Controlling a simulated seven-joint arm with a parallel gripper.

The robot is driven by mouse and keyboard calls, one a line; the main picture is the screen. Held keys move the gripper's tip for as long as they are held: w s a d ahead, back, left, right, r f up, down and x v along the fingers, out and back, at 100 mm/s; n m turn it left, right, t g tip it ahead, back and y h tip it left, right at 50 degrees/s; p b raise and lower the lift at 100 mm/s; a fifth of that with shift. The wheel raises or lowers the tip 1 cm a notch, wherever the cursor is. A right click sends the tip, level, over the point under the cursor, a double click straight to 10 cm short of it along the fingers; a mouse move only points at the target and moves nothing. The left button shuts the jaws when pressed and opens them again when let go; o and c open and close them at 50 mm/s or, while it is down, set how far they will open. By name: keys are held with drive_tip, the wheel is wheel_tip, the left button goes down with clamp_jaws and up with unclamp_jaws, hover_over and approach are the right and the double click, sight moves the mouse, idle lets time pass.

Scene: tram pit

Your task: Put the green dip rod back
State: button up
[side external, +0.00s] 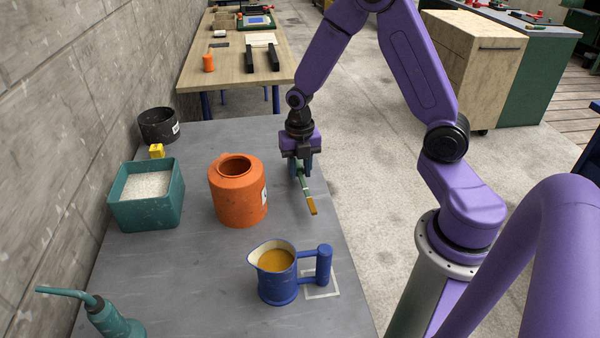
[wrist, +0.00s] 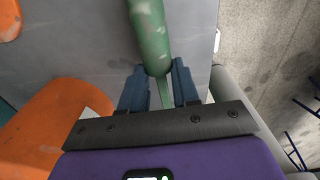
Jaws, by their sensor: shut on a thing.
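The green dip rod (side external: 304,184) is in my gripper (side external: 301,170) in the side external view. Its lower end is amber-brown and points down toward the front right. In the wrist view the thick green part of the rod (wrist: 150,35) runs up from between the blue fingers of my gripper (wrist: 160,90), which are shut on its thinner part. The rod is tilted, over the right side of the table. Whether its tip touches the table I cannot tell. The orange can (side external: 238,195), with an open round neck, stands upright left of my gripper.
A blue jug (side external: 279,288) of amber liquid stands in front on the grey table (side external: 190,290). A teal bin (side external: 145,212) of white granules, a yellow block (side external: 156,151) and a black pot (side external: 158,126) line the left. A teal oil can (side external: 115,322) is front left.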

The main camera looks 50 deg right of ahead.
drive_tip(key=shift+f, duration=0.75)
drive_tip(key=shift+f, duration=0.1)
drive_tip(key=o, duration=1)
drive_tip(key=shift+o, duration=0.2)
drive_tip(key=shift+f, duration=0.1)
wheel_tip(320, 180, up, 16)
drive_tip(key=s+a+m, duration=0.5)
drive_tip(key=s+m, duration=0.2)
drive_tip(key=s, duration=0.5)
drive_tip(key=s+a+m, duration=0.5)
drive_tip(key=s+m, duration=0.3)
drive_tip(key=s, duration=0.3)
drive_tip(key=shift+s, duration=0.4)
